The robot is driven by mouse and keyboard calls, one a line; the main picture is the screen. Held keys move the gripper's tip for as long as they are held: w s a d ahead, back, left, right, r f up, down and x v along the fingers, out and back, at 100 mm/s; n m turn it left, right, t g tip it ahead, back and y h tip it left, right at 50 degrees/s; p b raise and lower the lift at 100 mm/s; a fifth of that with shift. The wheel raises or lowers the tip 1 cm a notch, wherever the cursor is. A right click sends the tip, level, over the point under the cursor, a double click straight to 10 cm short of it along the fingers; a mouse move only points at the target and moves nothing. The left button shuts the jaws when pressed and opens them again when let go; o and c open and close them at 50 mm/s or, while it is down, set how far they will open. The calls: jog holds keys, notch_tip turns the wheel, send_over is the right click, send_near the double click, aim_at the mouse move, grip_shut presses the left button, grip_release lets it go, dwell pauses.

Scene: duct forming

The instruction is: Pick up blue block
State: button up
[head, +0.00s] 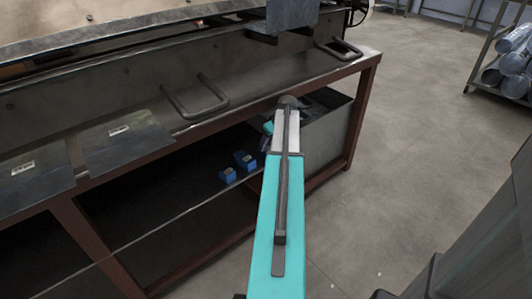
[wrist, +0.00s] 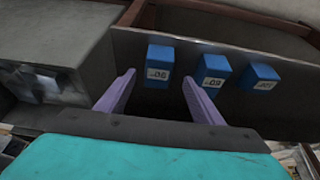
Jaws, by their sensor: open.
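Three blue blocks with pale number labels show in the wrist view: a left one (wrist: 160,66), a middle one (wrist: 213,75) and a right one (wrist: 262,78). They sit in a row on a dark shelf (wrist: 232,107). My gripper (wrist: 158,78) has two purple fingers, spread apart with nothing between them. The left block appears just beyond and between the fingertips; I cannot tell the exact gap. In the head view two blue blocks show on the lower shelf, a nearer one (head: 227,175) and a farther one (head: 243,160). My arm hides most of the gripper there.
A grey metal bin (head: 325,135) stands on the shelf beside my arm; it is at left in the wrist view (wrist: 60,45). The bench top (head: 270,105) with its red-brown frame (head: 360,110) overhangs the shelf. Sheet metal pieces (head: 125,140) lie on the bench.

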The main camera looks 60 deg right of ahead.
aim_at(267, 149)
jog(key=shift+d, duration=0.1)
jog(key=shift+x, duration=0.9)
jog(key=shift+f, duration=0.25)
jog(key=shift+b+x, duration=0.5)
jog(key=shift+x, duration=2.15)
jog(key=shift+d, duration=0.1)
jog(key=shift+c, duration=0.2)
jog(key=shift+r, duration=0.1)
jog(key=c, duration=1.3)
jog(key=shift+c, duration=0.2)
